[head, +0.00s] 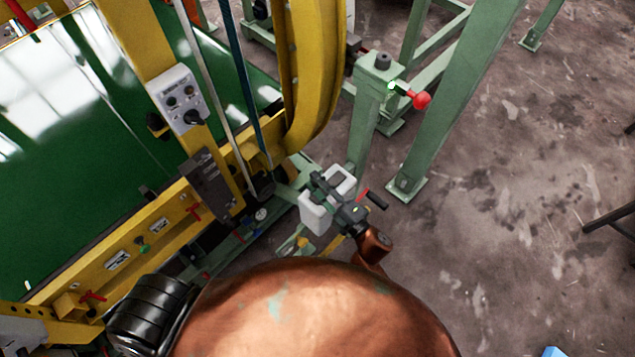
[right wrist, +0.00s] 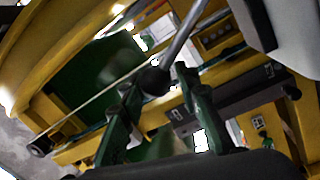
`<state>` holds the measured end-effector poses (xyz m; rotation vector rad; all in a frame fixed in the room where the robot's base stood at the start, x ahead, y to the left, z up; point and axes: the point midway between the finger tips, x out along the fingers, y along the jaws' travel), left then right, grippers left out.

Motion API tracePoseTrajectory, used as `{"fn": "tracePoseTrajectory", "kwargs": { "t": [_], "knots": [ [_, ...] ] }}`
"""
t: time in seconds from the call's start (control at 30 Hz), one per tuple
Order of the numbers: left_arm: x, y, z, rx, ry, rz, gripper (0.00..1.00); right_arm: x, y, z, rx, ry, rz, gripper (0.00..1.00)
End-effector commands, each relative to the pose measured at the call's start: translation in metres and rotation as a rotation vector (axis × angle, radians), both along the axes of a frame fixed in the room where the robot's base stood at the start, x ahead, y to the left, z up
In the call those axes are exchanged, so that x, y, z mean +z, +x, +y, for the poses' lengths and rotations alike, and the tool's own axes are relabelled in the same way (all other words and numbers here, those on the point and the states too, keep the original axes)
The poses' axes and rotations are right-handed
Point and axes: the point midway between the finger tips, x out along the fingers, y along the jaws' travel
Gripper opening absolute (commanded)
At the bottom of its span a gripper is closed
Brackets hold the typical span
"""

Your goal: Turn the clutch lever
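My right gripper (head: 318,180) is in the middle of the head view, beside the yellow machine frame. In the right wrist view its two dark green fingers (right wrist: 157,80) stand apart with a gap between them. A grey metal rod with a black ball knob (right wrist: 155,81), probably the clutch lever, comes down from the top of that view. Its knob appears between the fingertips; I cannot tell whether they touch it or at what depth it lies. I cannot pick this lever out surely in the head view. My left gripper is not in view.
A yellow frame (head: 127,245) and a green panel (head: 85,130) fill the left. A grey control box (head: 181,97) sits on a yellow upright. A red ball handle (head: 421,100) sticks out from a green post (head: 368,125). Concrete floor (head: 510,200) lies open at the right.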

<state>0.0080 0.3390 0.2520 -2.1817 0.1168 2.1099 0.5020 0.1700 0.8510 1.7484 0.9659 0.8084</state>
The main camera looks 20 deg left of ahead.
Motion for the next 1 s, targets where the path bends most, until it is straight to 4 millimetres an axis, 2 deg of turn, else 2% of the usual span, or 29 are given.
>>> {"fn": "tracePoseTrajectory", "kwargs": {
  "t": [0.2,0.43,0.57,1.0],
  "knots": [
    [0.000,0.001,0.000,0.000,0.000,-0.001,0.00,0.000,0.000,-0.001,-0.001,0.002,0.002,0.43],
    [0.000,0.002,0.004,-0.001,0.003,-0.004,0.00,0.001,0.001,-0.001,-0.003,0.003,0.002,0.43],
    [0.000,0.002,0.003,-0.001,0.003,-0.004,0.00,-0.001,-0.003,-0.009,-0.003,0.003,0.003,0.43],
    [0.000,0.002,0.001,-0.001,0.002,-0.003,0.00,-0.010,-0.043,-0.083,-0.003,0.001,0.004,0.43]
  ]
}}
